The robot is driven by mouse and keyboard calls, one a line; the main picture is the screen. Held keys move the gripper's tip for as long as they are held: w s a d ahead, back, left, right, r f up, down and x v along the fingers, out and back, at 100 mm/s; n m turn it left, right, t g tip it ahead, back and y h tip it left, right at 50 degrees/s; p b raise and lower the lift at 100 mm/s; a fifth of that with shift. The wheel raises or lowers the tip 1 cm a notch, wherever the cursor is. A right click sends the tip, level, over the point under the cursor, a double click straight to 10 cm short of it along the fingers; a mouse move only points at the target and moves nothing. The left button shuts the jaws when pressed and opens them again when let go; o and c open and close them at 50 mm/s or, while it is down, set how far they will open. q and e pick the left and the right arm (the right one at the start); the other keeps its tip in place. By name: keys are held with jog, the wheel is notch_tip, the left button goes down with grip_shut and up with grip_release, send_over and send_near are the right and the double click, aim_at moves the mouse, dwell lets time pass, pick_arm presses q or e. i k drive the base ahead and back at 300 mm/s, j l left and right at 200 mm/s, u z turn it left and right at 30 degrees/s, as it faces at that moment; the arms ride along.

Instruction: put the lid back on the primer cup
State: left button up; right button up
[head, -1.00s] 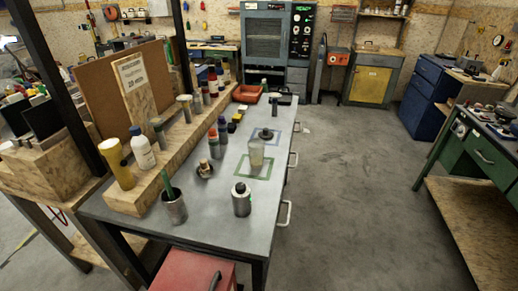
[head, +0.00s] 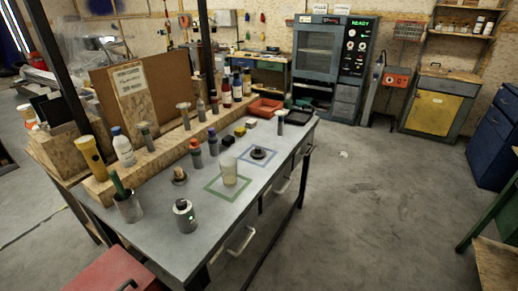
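Neither of my grippers shows in the head view.
A silver can with a dark top (head: 185,217) stands near the front of the bench. A metal pot (head: 129,208) holds a green-handled tool. Several bottles line a wooden ledge (head: 160,156) on the left. A red box (head: 103,277) stands at the near end. The floor right of the bench is clear.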

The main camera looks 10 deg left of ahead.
aim_at(228, 164)
jog(key=i+l+u, duration=0.15)
jog(key=i+l, duration=0.15)
jog(key=i+l+u, duration=0.35)
jog(key=i+l, duration=0.25)
jog(key=l, duration=0.15)
jog(key=i+l+u, duration=0.15)
jog(key=l, duration=0.25)
jog(key=i+l+u, duration=0.15)
jog(key=i+l, duration=0.2)
jog(key=i+l+u, duration=0.15)
jog(key=l, duration=0.25)
jog(key=l+u, duration=0.1)
jog(key=l, duration=0.3)
jog(key=i+l+u, duration=0.15)
jog(key=l, duration=0.3)
jog(key=k, duration=0.05)
